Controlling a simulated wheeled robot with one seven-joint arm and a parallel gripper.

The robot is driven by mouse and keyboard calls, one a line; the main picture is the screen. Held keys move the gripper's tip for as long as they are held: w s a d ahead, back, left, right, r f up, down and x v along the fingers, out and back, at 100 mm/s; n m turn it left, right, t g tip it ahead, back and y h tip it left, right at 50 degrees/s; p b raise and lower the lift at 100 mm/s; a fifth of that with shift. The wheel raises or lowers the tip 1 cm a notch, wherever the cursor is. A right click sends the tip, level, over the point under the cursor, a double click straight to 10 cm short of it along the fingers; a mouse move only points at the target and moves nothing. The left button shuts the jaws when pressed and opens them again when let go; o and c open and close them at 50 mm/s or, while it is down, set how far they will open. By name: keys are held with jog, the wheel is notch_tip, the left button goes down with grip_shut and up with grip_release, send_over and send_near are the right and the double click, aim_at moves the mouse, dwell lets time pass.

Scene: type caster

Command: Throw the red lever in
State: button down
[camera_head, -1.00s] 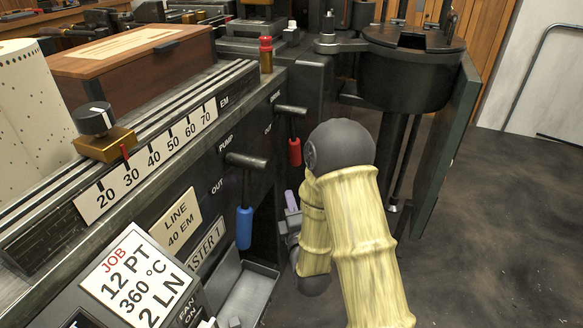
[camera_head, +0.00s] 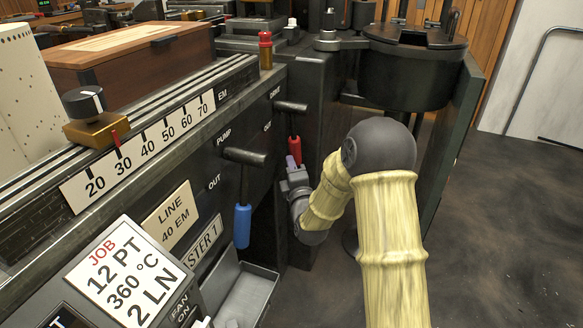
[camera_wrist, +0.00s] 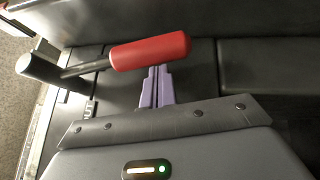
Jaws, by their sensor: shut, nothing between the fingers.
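The red lever (camera_head: 295,149) hangs from a dark pivot on the front of the machine, below the upper "OUT" label. In the wrist view its red handle (camera_wrist: 150,51) lies across the picture, just beyond my fingertips. My gripper (camera_head: 292,162) is at the lower end of the red handle in the head view. Its purple fingers (camera_wrist: 155,88) are shut together with nothing between them. The fingertips come close to the handle's edge; whether they touch it I cannot tell.
A blue lever (camera_head: 242,225) hangs nearer, below the "PUMP" label. A metal tray (camera_head: 249,295) sticks out below it. A dark round pot (camera_head: 413,75) stands behind my arm. The floor (camera_head: 490,230) to the right is open.

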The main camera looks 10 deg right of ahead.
jog(key=shift+f, duration=0.1)
jog(key=w+b, duration=0.1)
jog(key=b, duration=0.1)
jog(key=w+d+n+t+b, duration=0.1)
jog(key=b, duration=0.1)
jog(key=shift+y, duration=0.3)
dwell(0.4)
jog(key=a+v, duration=0.2)
jog(key=v, duration=1.1)
jog(key=shift+a+f+p, duration=0.15)
jog(key=shift+a+p, duration=0.25)
jog(key=shift+p, duration=0.05)
